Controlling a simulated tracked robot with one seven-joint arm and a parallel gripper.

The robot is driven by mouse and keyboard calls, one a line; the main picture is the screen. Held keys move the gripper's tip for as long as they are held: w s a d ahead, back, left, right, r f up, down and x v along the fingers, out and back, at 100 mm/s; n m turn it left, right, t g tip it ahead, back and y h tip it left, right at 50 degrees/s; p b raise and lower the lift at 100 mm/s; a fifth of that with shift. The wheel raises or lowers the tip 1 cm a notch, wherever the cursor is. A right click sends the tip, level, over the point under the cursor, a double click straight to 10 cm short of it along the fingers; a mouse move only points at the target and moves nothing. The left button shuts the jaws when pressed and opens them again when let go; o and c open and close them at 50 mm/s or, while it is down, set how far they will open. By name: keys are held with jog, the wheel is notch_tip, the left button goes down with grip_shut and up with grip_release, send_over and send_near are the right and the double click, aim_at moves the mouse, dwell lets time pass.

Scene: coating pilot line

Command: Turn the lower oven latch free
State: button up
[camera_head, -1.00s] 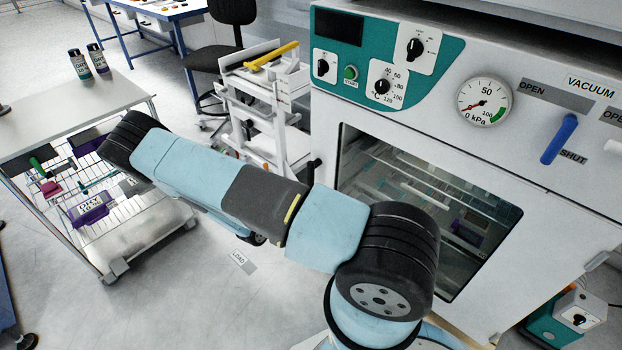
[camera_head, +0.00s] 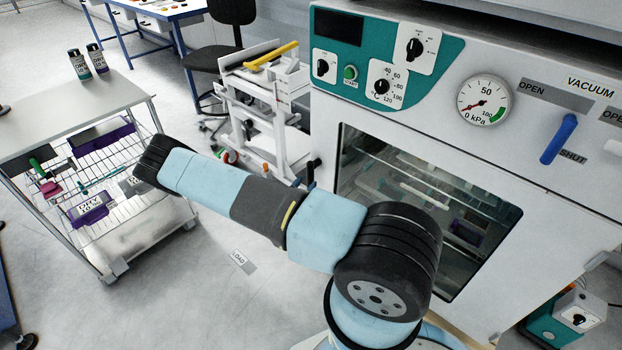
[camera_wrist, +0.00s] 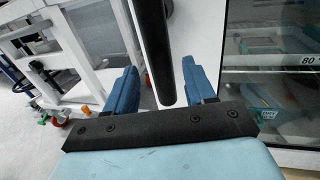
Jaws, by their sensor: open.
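The lower oven latch is seen as a long black bar handle (camera_wrist: 153,45) in the wrist view, running down from the top edge beside the white oven door edge. Its rounded lower end lies between the two blue fingers of my gripper (camera_wrist: 158,72), nearer the right one. The fingers are apart, with visible gaps on both sides of the bar; I cannot tell the depth. In the head view, a small black piece (camera_head: 314,166) at the left edge of the oven (camera_head: 322,130) looks like part of the latch. My gripper is hidden there behind my arm.
The oven's glass window (camera_head: 420,205) is right of the latch. A white wheeled frame (camera_head: 262,120) stands close on the left and also shows in the wrist view (camera_wrist: 70,45). A wire-shelf cart (camera_head: 120,240) stands further left.

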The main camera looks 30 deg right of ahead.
aim_at(308, 180)
jog(key=shift+x, duration=2.3)
jog(key=shift+a, duration=0.1)
jog(key=shift+c, duration=0.3)
grip_shut()
jog(key=shift+a, duration=0.2)
